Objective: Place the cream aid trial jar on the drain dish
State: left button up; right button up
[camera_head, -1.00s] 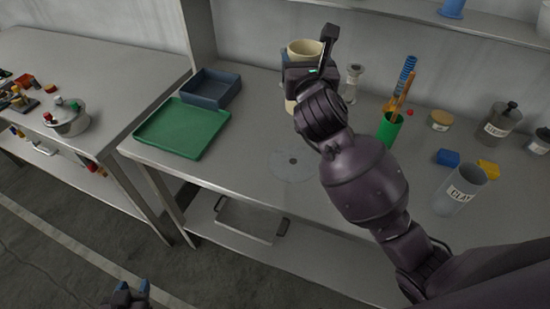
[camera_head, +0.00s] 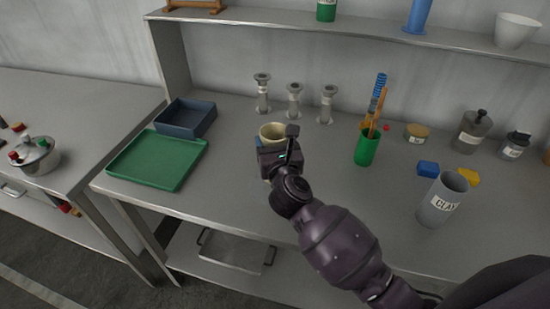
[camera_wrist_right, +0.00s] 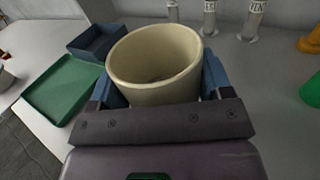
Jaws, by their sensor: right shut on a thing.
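The cream jar (camera_head: 272,131) is a wide, open-topped cup held in my right gripper (camera_head: 272,146), near the middle of the bench in the head view. In the right wrist view the jar (camera_wrist_right: 155,62) fills the space between the two blue fingers, which press on its opposite sides. Its mouth faces up. Its lower part is hidden by the gripper, so I cannot tell whether it touches the bench. I cannot make out the drain dish now; my right gripper and forearm cover part of the bench. My left gripper is out of view.
A green tray (camera_head: 158,160) and a blue-grey bin (camera_head: 186,118) stand left of the jar. Several labelled stands, including one at the back (camera_head: 295,100), are behind it.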

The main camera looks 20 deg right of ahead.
notch_tip(320, 180, down, 4)
jog(key=shift+f+b, duration=0.2)
jog(key=shift+b, duration=0.4)
jog(key=shift+f, duration=0.15)
jog(key=o, duration=1.2)
